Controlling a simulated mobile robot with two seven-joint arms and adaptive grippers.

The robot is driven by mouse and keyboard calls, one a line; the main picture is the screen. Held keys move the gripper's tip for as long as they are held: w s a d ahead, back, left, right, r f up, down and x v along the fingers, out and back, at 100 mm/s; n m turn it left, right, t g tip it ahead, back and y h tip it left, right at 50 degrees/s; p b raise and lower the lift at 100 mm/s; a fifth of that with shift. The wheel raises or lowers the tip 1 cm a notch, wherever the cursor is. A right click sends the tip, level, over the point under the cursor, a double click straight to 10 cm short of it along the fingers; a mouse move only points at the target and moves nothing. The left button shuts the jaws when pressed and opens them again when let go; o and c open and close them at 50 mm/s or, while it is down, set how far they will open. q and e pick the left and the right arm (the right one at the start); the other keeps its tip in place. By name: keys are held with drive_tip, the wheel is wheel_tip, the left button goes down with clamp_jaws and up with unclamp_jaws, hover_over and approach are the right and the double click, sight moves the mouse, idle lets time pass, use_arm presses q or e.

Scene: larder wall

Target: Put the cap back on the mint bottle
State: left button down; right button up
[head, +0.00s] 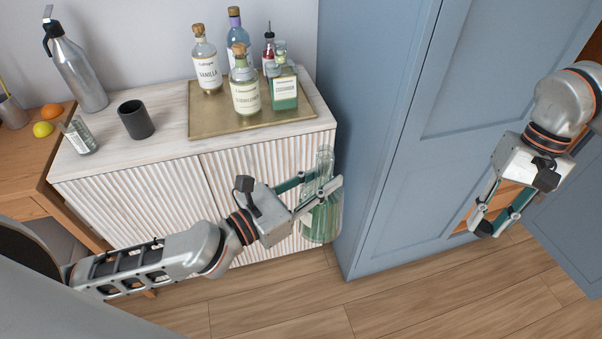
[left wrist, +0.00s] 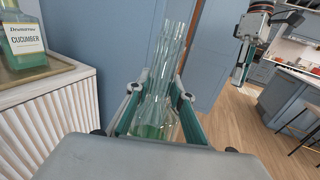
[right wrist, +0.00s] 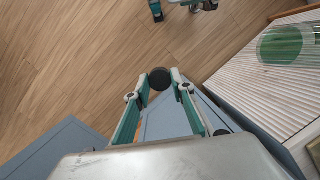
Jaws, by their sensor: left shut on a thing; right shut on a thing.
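My left gripper (head: 322,186) is shut on a clear ribbed bottle (head: 321,219) with green liquid low inside. It holds the bottle roughly upright in front of the sideboard's right end, near the blue cabinet. In the left wrist view the bottle's neck (left wrist: 173,45) rises above the fingers and shows no cap. No label is visible on it. My right gripper (head: 490,228) is shut on a small dark round cap (right wrist: 160,79), held well to the right of the bottle. The cap is small and dark in the head view. The bottle (right wrist: 285,45) also shows in the right wrist view.
A brass tray (head: 215,120) on the white sideboard holds several bottles, among them a vanilla bottle (head: 207,68) and a cucumber bottle (head: 284,92). A dark cup (head: 136,120), a glass (head: 79,136) and a soda siphon (head: 78,70) stand left.

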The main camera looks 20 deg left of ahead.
idle(0.4)
drive_tip(key=shift+a, duration=0.1)
drive_tip(key=w+a+r+m+t, duration=0.1)
drive_tip(key=w+a+r+m, duration=0.15)
drive_tip(key=a+r, duration=0.35)
drive_tip(key=w+a+r+m, duration=0.2)
drive_tip(key=a+r+m, duration=0.1)
drive_tip(key=a, duration=0.5)
wheel_tip(320, 180, up, 10)
drive_tip(key=f+m, duration=0.1)
drive_tip(key=m, duration=0.5)
hover_over(332, 157)
drive_tip(key=shift+w+d+r+n+y, duration=0.1)
drive_tip(key=shift+d+r+n+y, duration=0.15)
drive_tip(key=shift+y, duration=0.05)
drive_tip(key=shift+f, duration=2.05)
drive_tip(key=shift+f, duration=0.9)
